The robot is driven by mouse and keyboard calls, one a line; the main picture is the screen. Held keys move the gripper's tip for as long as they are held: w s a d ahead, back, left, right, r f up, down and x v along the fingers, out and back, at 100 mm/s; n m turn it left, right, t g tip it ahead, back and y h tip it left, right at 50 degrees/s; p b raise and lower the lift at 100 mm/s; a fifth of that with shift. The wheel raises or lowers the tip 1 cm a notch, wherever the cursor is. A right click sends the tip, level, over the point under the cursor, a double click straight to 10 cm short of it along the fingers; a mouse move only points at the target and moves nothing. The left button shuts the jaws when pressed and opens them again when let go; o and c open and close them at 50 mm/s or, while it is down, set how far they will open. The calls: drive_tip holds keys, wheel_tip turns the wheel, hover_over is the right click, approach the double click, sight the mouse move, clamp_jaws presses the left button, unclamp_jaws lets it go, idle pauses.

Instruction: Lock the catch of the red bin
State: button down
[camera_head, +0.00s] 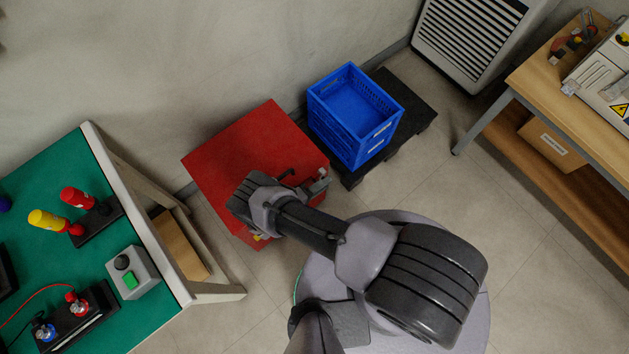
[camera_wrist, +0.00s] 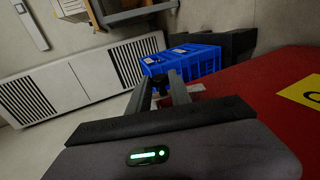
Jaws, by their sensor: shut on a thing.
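The red bin (camera_head: 235,150) stands on the floor against the wall, with its red lid down. Its red surface and a yellow label (camera_wrist: 305,92) fill the right of the wrist view. My gripper (camera_head: 315,182) is at the bin's right edge, with the wrist over its front part. In the wrist view, the fingers of my gripper (camera_wrist: 162,90) are close together around a small dark part, which looks like the catch (camera_wrist: 160,84). The catch is mostly hidden by the fingers, and I cannot tell its position.
A blue crate (camera_head: 345,135) stands on a black pallet (camera_head: 408,103) just right of the bin. A green-topped table (camera_head: 75,165) is on the left. A wooden workbench (camera_head: 545,80) and a louvred grey unit (camera_head: 465,45) are on the right. Floor (camera_head: 500,220) is clear between.

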drive_tip(key=shift+s+h+b, duration=0.15)
drive_tip(key=shift+h+b, duration=0.15)
drive_tip(key=shift+b, duration=0.05)
idle(0.3)
drive_tip(key=c, duration=1.2)
unclamp_jaws()
drive_tip(key=shift+a, duration=0.1)
drive_tip(key=v, duration=1.7)
drive_tip(key=shift+s+f+p, duration=0.15)
drive_tip(key=shift+s+p, duration=0.2)
drive_tip(key=shift+p, duration=0.05)
